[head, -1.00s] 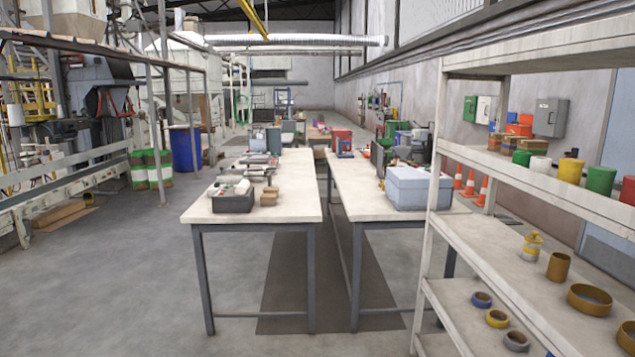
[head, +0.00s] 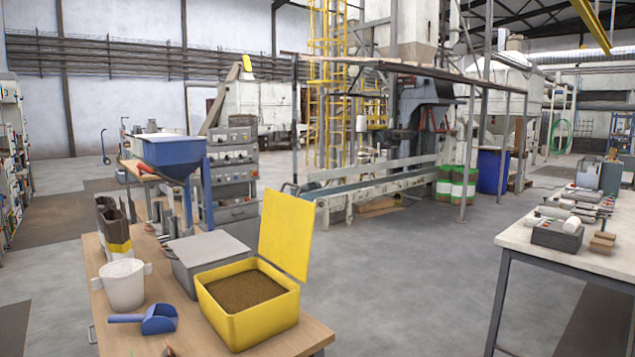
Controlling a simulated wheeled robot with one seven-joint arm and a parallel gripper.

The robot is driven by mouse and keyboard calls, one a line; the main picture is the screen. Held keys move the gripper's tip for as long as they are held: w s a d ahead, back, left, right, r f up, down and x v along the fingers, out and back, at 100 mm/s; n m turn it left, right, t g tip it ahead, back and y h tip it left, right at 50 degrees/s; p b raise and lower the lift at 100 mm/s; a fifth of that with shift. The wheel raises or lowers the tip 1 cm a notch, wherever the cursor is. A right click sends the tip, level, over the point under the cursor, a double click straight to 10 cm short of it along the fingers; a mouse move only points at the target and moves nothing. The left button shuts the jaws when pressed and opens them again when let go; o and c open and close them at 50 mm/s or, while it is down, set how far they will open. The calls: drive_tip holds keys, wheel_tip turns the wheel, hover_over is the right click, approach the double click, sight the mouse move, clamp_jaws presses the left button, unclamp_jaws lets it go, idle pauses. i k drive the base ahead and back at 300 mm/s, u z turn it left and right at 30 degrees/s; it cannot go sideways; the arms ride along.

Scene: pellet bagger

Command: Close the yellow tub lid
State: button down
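The yellow tub (head: 263,329) stands near the right end of a wooden table, filled with brown pellets (head: 245,290). Its yellow lid (head: 286,233) stands open, raised nearly upright along the tub's back right side.
A grey lidded box (head: 207,255), a white bucket (head: 123,287), a blue scoop (head: 158,320) and an open bag (head: 112,229) share the wooden table (head: 308,340). A workbench (head: 520,233) stands at the right. The floor between them is clear.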

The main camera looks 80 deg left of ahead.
sight(287, 224)
drive_tip(key=u, duration=1.55)
drive_tip(key=i, duration=2.65)
drive_tip(key=u, duration=2.6)
drive_tip(key=i, duration=0.5)
drive_tip(key=z, duration=0.2)
